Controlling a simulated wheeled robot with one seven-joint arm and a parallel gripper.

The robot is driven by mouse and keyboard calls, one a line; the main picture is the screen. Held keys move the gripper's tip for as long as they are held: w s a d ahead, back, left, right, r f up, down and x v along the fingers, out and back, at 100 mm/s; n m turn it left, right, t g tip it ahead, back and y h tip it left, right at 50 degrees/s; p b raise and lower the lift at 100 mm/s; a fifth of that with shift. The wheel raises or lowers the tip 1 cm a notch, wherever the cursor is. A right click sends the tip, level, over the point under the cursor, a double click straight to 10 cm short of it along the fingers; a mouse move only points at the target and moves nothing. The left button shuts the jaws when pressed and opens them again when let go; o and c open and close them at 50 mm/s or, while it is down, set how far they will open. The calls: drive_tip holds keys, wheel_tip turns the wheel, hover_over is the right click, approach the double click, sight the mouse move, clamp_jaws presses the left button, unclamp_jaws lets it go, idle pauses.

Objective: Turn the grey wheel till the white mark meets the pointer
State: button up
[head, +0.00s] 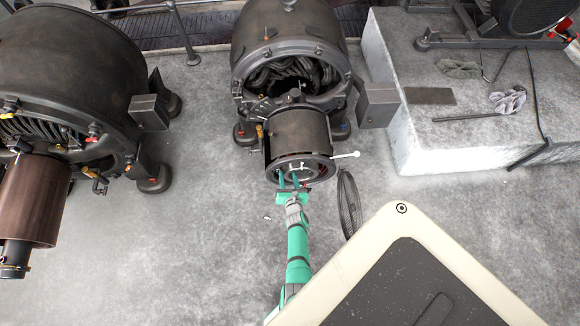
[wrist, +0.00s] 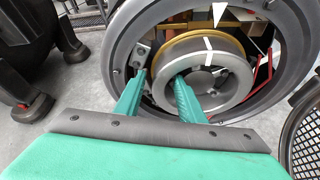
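The grey wheel (wrist: 235,82) sits inside the round open end of a dark machine, with a brass-coloured ring behind its rim. A white mark (wrist: 208,44) runs across the top of its rim. The white pointer (wrist: 217,16) is a triangle above the wheel, tip down; the mark lies slightly left of and below the tip. My gripper (wrist: 160,80) has its green fingers apart at the wheel's left side. One finger is left of the rim, the other reaches into the wheel's opening. Contact is unclear. In the head view my gripper (head: 289,181) is at the machine's front end.
A white-knobbed lever (head: 345,155) sticks out right of the opening. A larger dynamo (head: 75,80) is at left, a concrete plinth (head: 400,140) at right. The floor at left front is mostly clear.

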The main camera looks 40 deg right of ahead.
drive_tip(key=v, duration=0.9)
idle(0.5)
drive_tip(key=s+a+r+m+t+y, duration=0.1)
drive_tip(key=s+a+r+m+y, duration=0.1)
drive_tip(key=s+a+r+m, duration=0.55)
drive_tip(key=s+a+r+m+t+y, duration=0.2)
drive_tip(key=s+a+r+m, duration=0.25)
drive_tip(key=a+r, duration=0.5)
drive_tip(key=s+a+r+m+y, duration=0.1)
drive_tip(key=s+a+r+m, duration=0.1)
drive_tip(key=a+r+m, duration=0.2)
drive_tip(key=s+a+r+m+y, duration=0.1)
drive_tip(key=a+r+m, duration=0.3)
drive_tip(key=r, duration=0.7)
drive_tip(key=s+a+r+m+t+y, duration=0.1)
drive_tip(key=s+a+r+m, duration=0.3)
drive_tip(key=r, duration=0.4)
drive_tip(key=shift+a+m+y, duration=0.3)
drive_tip(key=shift+a+m, duration=0.3)
drive_tip(key=shift+m, duration=0.6)
drive_tip(key=shift+c, duration=0.6)
